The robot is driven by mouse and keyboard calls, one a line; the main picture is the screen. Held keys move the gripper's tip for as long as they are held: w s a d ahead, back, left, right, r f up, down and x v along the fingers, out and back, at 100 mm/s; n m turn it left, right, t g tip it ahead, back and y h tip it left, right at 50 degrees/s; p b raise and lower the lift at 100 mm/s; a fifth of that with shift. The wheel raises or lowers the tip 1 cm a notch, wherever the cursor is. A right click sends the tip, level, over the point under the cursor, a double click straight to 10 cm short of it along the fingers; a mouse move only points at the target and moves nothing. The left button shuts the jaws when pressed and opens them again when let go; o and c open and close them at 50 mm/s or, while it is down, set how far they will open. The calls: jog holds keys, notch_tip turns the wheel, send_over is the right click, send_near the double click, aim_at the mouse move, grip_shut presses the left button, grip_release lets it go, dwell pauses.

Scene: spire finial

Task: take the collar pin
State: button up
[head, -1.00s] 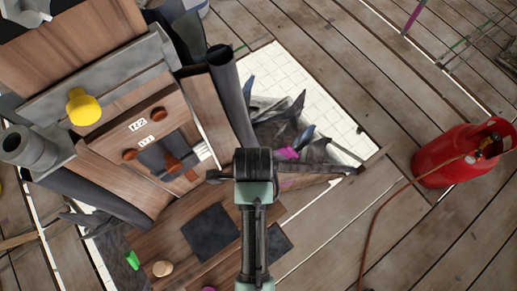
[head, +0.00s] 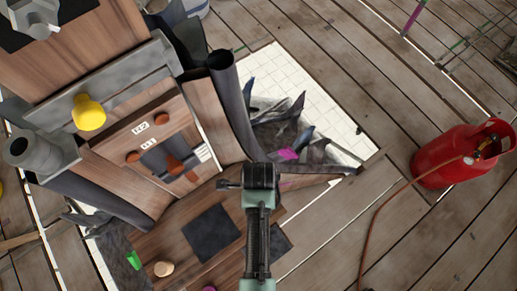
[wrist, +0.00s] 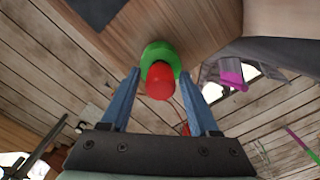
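In the wrist view, a red rounded piece with a green ring or body behind it (wrist: 158,82) shows between my fingertips. I cannot tell whether it is the collar pin. My gripper (wrist: 160,78) is open, its two blue fingers apart, with no clear contact on the red and green piece. In the head view, my wrist (head: 260,178) hides the fingers. Several orange-brown pegs, one at the upper right (head: 160,118), sit on the wooden panel (head: 200,108) by labels that seem to read LE1 and LE2.
A yellow knob (head: 88,113) and a grey tube (head: 30,150) stand at left. A green piece (head: 133,260) and a tan peg (head: 163,268) lie at lower left. Dark scraps (head: 285,125) lie behind my wrist. A red gas cylinder (head: 450,155) with a hose stands right.

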grip_shut()
jog(key=shift+r, duration=0.1)
